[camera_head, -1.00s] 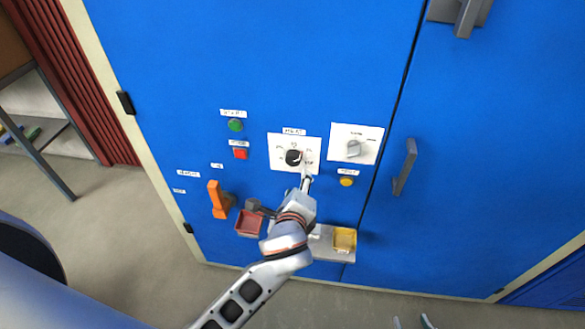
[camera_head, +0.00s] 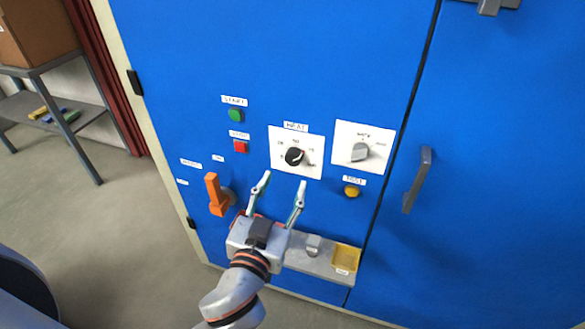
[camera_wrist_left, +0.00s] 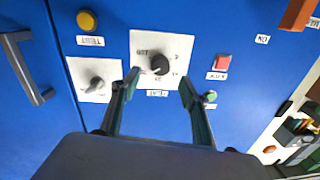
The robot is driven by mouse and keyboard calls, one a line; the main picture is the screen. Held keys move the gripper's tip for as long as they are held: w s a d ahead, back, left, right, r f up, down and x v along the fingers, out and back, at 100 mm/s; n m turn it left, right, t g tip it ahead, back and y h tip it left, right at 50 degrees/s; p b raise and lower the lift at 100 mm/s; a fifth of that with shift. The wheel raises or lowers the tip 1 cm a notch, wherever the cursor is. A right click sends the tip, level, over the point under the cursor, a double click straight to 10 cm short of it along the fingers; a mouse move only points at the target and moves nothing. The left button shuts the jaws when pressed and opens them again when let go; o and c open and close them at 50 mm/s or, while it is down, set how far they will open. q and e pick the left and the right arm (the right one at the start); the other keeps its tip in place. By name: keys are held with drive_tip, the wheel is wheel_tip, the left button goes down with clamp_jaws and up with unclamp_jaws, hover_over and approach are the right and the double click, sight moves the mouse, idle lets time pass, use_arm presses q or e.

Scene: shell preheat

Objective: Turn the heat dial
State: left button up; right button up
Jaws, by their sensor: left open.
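The heat dial (camera_head: 294,157) is a round black knob on a white plate under a HEAT label, on the blue cabinet front. My left gripper (camera_head: 285,180) is open just below the dial plate in the head view, its two fingers apart and empty. In the left wrist view the dial (camera_wrist_left: 159,64) shows between the open fingertips (camera_wrist_left: 159,82), with a light pointer mark on it. I see no contact between fingers and knob. My right gripper is not in view.
A grey selector knob (camera_head: 360,152) is right of the dial, with a yellow TEST button (camera_head: 352,191) below. Green (camera_head: 236,115) and red (camera_head: 241,146) buttons and an orange handle (camera_head: 215,195) are left. A shelf with a yellow tray (camera_head: 345,258) juts out below.

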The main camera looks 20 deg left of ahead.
sight(292, 162)
use_arm(q)
drive_tip(key=w, duration=0.4)
drive_tip(key=w+p, duration=0.1)
drive_tip(key=w, duration=0.2)
drive_tip(key=shift+w+a, duration=0.2)
drive_tip(key=shift+w, duration=0.2)
drive_tip(key=c, duration=1.1)
